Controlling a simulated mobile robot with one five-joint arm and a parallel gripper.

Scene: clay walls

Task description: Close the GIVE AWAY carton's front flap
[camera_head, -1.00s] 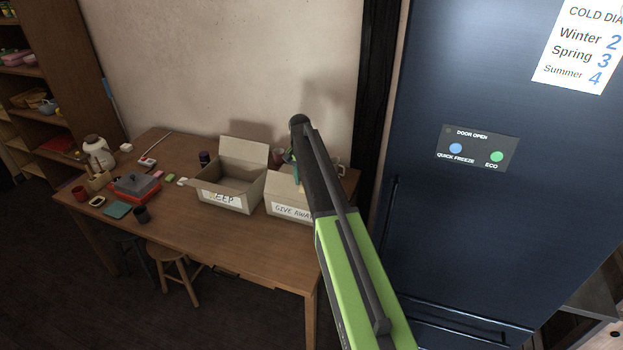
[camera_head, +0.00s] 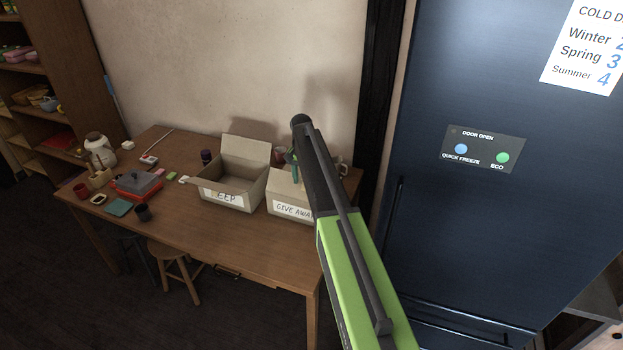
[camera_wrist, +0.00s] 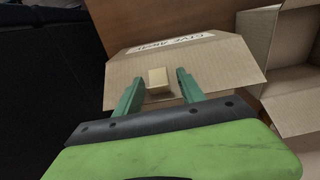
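The GIVE AWAY carton (camera_head: 283,206) stands on the table to the right of the KEEP carton (camera_head: 232,198). Its label faces front, and my arm covers its right part. In the wrist view its cardboard panel (camera_wrist: 215,66) lies under my gripper, with the label upside down along the far edge. I cannot tell whether this panel is the front flap or how far it is folded. A small beige block or tab (camera_wrist: 157,83) shows on the panel between the fingertips. My gripper (camera_wrist: 160,75) is open, its two green fingers apart; the head view mostly hides it.
The open KEEP carton is close beside, its flaps sticking out. A dark blue fridge (camera_head: 480,220) stands right of the table. A red-and-grey box (camera_head: 138,185), cups and small items occupy the table's left. The table's front strip (camera_head: 240,245) is clear.

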